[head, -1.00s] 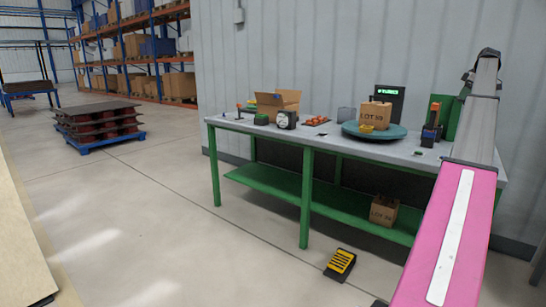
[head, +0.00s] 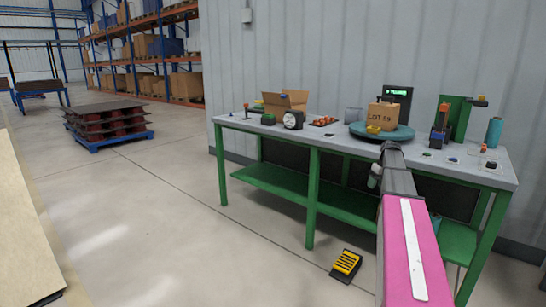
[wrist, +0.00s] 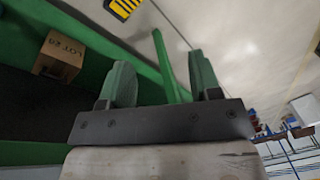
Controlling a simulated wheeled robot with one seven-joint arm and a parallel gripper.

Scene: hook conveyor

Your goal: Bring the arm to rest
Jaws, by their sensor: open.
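My gripper (wrist: 162,78) is open, with two green fingers apart and nothing held between them. A green table leg shows beyond the gap between the fingers. In the head view my arm (head: 410,235), with a pink link and a white stripe, reaches up from the lower right. Its dark end is in front of the workbench's front edge, and one greenish finger (head: 375,178) shows there. The workbench (head: 240,123) has a grey top and green legs. In the wrist view a lot-labelled carton (wrist: 58,57) sits on its lower shelf.
A turntable (head: 402,132) bears a carton (head: 383,115). An open box (head: 285,101), a dial gauge (head: 293,119) and a green press (head: 459,115) stand on the bench. A yellow-black foot pedal (head: 346,264) lies on the floor.

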